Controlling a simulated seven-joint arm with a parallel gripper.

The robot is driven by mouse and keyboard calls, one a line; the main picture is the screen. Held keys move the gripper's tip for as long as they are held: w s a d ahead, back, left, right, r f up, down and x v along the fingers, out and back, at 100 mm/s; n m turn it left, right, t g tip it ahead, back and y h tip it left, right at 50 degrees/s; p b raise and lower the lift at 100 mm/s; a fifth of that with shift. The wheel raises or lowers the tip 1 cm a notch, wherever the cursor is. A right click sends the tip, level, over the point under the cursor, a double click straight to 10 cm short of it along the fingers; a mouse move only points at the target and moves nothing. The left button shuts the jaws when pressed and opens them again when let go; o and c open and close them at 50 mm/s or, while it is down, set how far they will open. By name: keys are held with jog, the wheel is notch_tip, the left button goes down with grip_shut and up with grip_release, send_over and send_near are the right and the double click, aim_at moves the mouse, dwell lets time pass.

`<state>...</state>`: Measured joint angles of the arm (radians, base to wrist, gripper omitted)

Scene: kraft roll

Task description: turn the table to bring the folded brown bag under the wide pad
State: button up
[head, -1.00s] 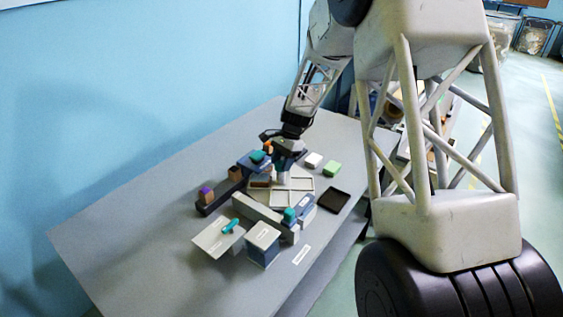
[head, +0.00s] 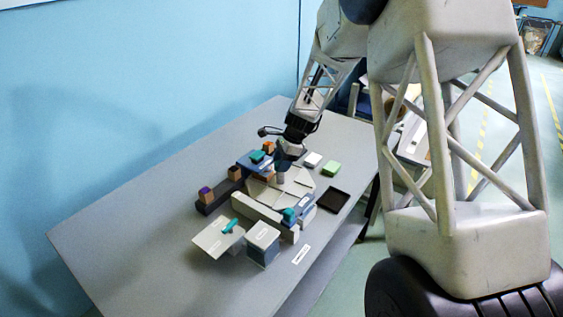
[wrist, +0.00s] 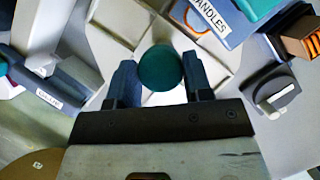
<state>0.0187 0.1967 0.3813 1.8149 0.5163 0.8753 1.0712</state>
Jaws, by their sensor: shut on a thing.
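My gripper (head: 283,168) is low over the pale turntable (head: 298,188). In the wrist view its fingers (wrist: 162,80) are shut on a round dark teal knob (wrist: 162,68), which stands over the turntable's pale divided surface (wrist: 120,20). The folded brown bag is not clearly visible now; the gripper, the stations or the beige bar may hide it. A blue station with a teal top (head: 257,156) stands behind the turntable, and its label reads "HANDLES" in the wrist view (wrist: 212,14). Another blue station with a teal top (head: 289,214) stands at the front. I cannot tell which holds the wide pad.
A beige bar (head: 258,212) borders the turntable's front left. A dark rail with brown blocks (head: 220,192) lies left. A green block (head: 331,168), a white block (head: 313,160) and a dark tray (head: 333,200) lie right. The table's left part is clear.

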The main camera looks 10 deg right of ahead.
jog(key=shift+m, duration=0.4)
dwell(0.3)
jog(key=o, duration=1.3)
jog(key=shift+c, duration=0.2)
jog(key=v, duration=0.8)
jog(key=shift+s, duration=0.15)
